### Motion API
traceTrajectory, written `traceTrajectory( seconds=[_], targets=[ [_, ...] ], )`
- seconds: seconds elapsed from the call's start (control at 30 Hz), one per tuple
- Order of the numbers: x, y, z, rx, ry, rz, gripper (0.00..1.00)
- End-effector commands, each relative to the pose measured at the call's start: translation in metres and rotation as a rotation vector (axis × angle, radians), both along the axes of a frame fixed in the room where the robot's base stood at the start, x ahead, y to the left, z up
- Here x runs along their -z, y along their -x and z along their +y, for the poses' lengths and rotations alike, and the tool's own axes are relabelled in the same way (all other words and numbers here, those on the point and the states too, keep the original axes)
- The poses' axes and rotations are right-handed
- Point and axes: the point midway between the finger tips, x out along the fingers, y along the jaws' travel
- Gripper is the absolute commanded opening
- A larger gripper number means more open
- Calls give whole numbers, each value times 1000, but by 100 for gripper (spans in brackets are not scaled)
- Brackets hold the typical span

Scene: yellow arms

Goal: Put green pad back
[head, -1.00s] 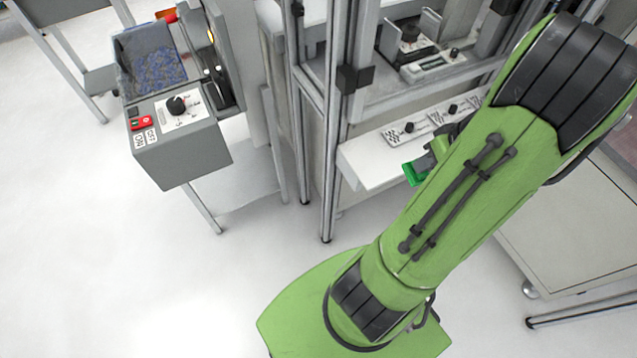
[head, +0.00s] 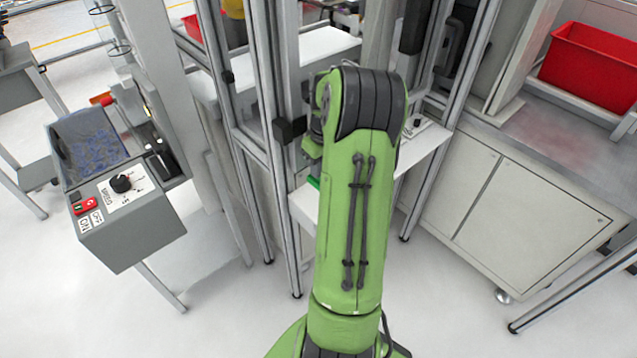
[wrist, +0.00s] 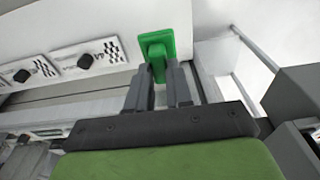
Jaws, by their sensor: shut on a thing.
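The green pad (wrist: 157,43) shows in the wrist view, at the tips of my gripper (wrist: 158,70). The two dark fingers are shut on its narrow part, and its wider green face points away from the gripper. The pad appears against the edge of a white shelf (wrist: 70,28); I cannot tell whether it touches it. In the head view only a sliver of green (head: 313,182) shows beside my green arm, which hides the fingers and most of the pad.
Panels with black knobs (wrist: 84,61) lie on the white shelf, left of the pad. In the head view, metal frame posts (head: 262,150) stand left of my arm. A grey control box (head: 125,215) is farther left, and a white cabinet (head: 525,205) is at right.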

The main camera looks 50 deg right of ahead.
Motion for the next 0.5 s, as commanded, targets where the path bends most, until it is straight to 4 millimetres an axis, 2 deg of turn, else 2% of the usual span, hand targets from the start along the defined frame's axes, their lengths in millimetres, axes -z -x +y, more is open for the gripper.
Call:
traceTrajectory(
  seconds=[0.1, 0.27, 0.5],
  targets=[
    [15, -2, 0, 2, -1, 1, 0],
    [28, -2, 0, 0, -2, 1, 0],
    [72, -5, -1, 0, -3, -1, 0]
  ],
)
